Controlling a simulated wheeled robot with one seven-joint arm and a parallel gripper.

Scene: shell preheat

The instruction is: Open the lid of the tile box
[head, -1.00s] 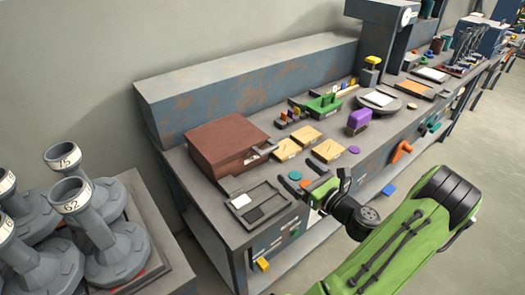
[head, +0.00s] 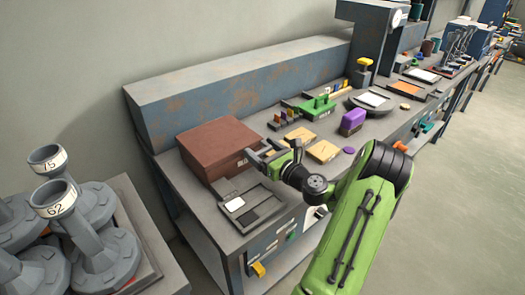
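The tile box (head: 218,143) is a reddish-brown box at the left end of the workbench. Its flat lid is down. My gripper (head: 259,152) is at the box's front right corner, close to the front side just under the lid's edge. The fingers look apart, with nothing seen between them. I cannot tell whether they touch the box. The front right part of the box is partly hidden by the gripper.
A grey tray (head: 265,217) with white and black tiles lies in front of the box. Yellow tiles (head: 322,151), a purple block (head: 352,120) and a green holder (head: 318,106) stand to the right. Grey numbered cylinders (head: 62,205) stand on the left. The floor at right is clear.

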